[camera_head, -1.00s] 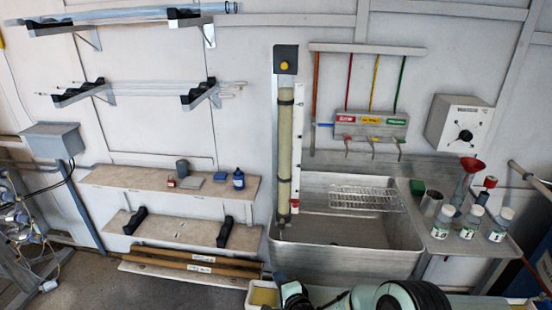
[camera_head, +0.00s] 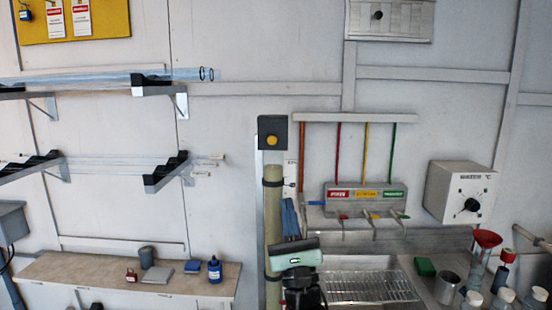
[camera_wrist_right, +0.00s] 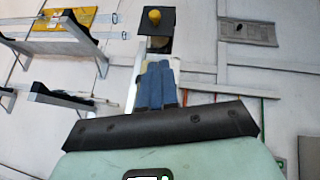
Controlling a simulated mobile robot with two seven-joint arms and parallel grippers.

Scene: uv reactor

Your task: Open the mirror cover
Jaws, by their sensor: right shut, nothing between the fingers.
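A dark grey square plate (camera_head: 259,145) with a round yellow knob (camera_head: 272,140) sits at the top of the upright column on the wall; it looks like the mirror cover. It also shows at the top of the right wrist view (camera_wrist_right: 169,20), beyond my fingers. A yellowish tube (camera_head: 273,220) runs down the column below it. My right gripper (camera_head: 288,205) is in front of the column, below the plate and apart from it, with blue fingers pointing up. The fingers (camera_wrist_right: 157,66) are shut together and empty. My left gripper is not in view.
A rack with coloured labels (camera_head: 365,196) and hanging rods stands right of the column, above a sink with a wire grid (camera_head: 370,287). A control box (camera_head: 460,192) is farther right. Wall brackets (camera_head: 160,90) hold clear tubes at left. The wall between is clear.

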